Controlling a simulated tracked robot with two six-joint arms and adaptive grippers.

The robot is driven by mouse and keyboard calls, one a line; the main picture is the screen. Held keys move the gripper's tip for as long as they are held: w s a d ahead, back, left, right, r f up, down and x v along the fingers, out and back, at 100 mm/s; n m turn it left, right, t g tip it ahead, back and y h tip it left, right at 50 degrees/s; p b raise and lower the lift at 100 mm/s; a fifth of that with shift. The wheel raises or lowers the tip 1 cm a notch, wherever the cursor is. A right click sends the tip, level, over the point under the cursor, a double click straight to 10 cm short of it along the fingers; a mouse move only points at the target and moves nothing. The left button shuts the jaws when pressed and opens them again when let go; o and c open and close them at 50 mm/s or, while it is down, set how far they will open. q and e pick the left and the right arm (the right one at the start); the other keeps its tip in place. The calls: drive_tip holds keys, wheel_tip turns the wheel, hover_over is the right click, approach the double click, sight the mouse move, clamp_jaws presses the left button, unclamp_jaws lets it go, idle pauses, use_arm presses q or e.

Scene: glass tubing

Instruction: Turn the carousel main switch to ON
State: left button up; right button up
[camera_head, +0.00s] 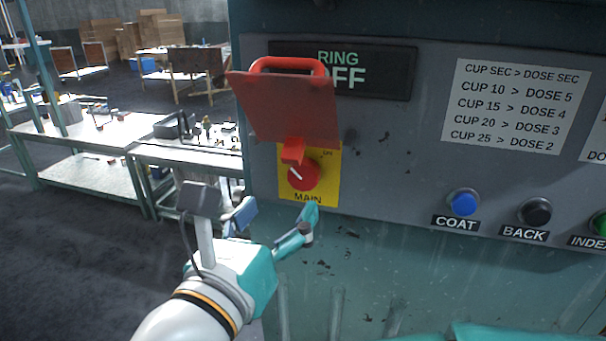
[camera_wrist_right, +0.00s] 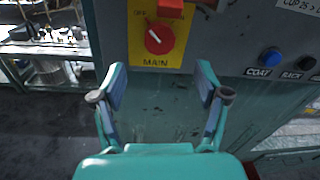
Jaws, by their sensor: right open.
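The main switch is a red round knob (camera_head: 303,175) on a yellow plate (camera_head: 325,185) marked MAIN. In the right wrist view the knob (camera_wrist_right: 158,40) has a white pointer line tilted to the upper left, toward the OFF mark. A red cover (camera_head: 285,105) is raised above the knob and hides part of the plate. My right gripper (camera_head: 279,213) is open and empty, just below and in front of the plate. In the wrist view its fingers (camera_wrist_right: 160,82) are spread below the knob, not touching it. My left gripper is not in view.
A dark display (camera_head: 390,72) behind the cover reads RING and, partly hidden, OFF. A blue COAT button (camera_head: 464,203) and a black BACK button (camera_head: 535,211) are to the right. Workbenches (camera_head: 90,135) stand at the left. The panel below the switch is clear.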

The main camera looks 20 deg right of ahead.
sight(302, 179)
drive_tip(key=p+x, duration=0.1)
drive_tip(key=x, duration=0.8)
drive_tip(key=shift+w+d, duration=0.1)
drive_tip(key=shift+w, duration=0.1)
drive_tip(key=shift+c, duration=0.2)
drive_tip(key=c, duration=1.1)
